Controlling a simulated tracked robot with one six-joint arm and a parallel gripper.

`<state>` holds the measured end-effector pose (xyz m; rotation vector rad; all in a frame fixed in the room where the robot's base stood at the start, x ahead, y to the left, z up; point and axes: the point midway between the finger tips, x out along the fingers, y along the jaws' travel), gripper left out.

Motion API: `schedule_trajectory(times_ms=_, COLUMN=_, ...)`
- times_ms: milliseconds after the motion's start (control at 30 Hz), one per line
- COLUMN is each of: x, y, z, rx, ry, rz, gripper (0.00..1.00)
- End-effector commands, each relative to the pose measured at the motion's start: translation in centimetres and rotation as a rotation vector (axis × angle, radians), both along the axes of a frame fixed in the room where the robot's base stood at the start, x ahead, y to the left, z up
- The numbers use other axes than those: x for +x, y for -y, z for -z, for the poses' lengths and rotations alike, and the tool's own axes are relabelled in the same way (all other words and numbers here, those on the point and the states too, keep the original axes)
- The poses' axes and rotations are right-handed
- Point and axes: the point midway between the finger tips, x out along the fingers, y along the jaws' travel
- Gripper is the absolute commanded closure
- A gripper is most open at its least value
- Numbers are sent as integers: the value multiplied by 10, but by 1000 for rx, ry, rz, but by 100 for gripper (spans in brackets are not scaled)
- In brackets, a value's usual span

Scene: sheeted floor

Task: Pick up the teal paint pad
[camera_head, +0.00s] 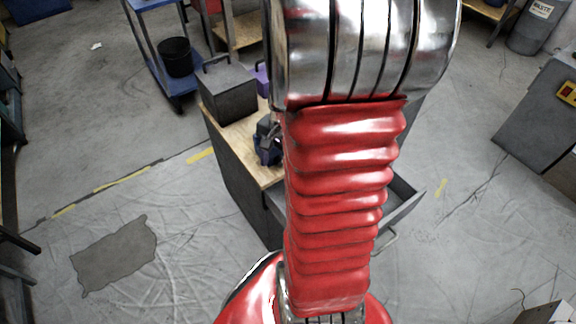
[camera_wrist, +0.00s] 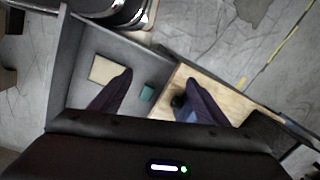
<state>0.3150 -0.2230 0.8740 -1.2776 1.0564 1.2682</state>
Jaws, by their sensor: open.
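The teal paint pad (camera_wrist: 147,92) is a small teal block lying in an open grey drawer (camera_wrist: 73,45), by the drawer side next to the wooden worktop. My gripper (camera_wrist: 160,77) is open and empty above it. In the wrist view the pad shows between the two dark fingers, nearer the left one; the fingers look apart from it. In the head view my arm hides the pad and my gripper, and only the right corner of the drawer (camera_head: 405,204) shows.
A flat beige block (camera_wrist: 107,70) lies in the drawer left of the pad. The wooden worktop (camera_wrist: 222,95) adjoins the drawer; a dark blue vise (camera_head: 268,142) and a grey box (camera_head: 228,92) stand on it. Floor is clear to the right of the drawer.

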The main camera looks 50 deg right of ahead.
Motion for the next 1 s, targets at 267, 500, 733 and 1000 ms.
schedule_trajectory(times_ms=267, x=-10, y=39, z=49, rx=55, ry=-39, rz=433, gripper=31)
schedule_trajectory(times_ms=500, x=-16, y=70, z=86, rx=83, ry=-53, rz=840, gripper=31)
schedule_trajectory(times_ms=733, x=-19, y=94, z=112, rx=98, ry=-51, rz=1200, gripper=31)
schedule_trajectory(times_ms=1000, x=-16, y=119, z=128, rx=112, ry=-20, rz=1593, gripper=31)
